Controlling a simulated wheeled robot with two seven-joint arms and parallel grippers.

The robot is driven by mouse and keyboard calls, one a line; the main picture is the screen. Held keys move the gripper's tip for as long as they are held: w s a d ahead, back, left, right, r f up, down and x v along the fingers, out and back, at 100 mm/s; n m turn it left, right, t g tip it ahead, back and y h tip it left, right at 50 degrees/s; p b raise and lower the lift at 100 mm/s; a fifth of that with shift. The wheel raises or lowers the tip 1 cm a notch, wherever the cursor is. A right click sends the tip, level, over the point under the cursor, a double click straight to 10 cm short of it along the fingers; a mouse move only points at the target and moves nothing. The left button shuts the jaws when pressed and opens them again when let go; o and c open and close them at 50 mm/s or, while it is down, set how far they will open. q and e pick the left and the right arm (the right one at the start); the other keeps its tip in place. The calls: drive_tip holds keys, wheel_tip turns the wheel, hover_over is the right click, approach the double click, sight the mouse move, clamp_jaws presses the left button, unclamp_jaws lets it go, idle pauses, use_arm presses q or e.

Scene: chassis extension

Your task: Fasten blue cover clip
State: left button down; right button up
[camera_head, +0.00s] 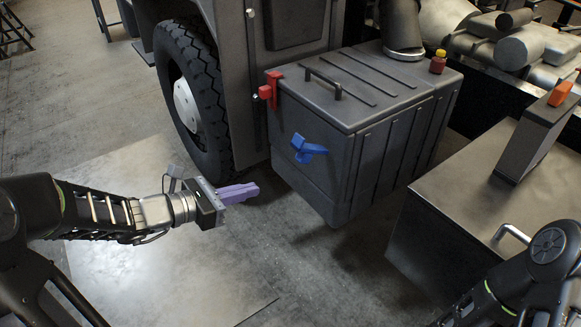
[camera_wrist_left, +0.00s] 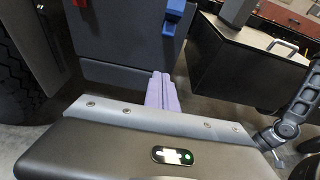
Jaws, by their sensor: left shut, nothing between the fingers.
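The blue cover clip (camera_head: 306,149) is on the front face of the dark grey box (camera_head: 316,188), below its lid. Its lever sticks out to the right, away from the face. The blue clip also shows at the top of the left wrist view (camera_wrist_left: 172,17). My left gripper (camera_head: 256,190) has purple fingers, which are shut and empty. It is apart from the clip, lower and to its left in the head view. The fingers also show in the left wrist view (camera_wrist_left: 161,92). My right gripper is not in view; only part of the right arm shows at lower right.
A red clip (camera_head: 270,88) sits at the box's left upper corner, and a black handle (camera_head: 323,83) on its lid. A truck wheel (camera_head: 188,98) stands left of the box. A metal cabinet (camera_head: 458,200) with a handle stands at right. Floor between is clear.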

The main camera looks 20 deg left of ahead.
sight(309, 150)
use_arm(q)
drive_tip(key=w+d, duration=0.7)
drive_tip(key=w, duration=0.2)
drive_tip(key=shift+d+r+p, duration=0.2)
drive_tip(key=shift+r+p, duration=0.15)
idle(0.3)
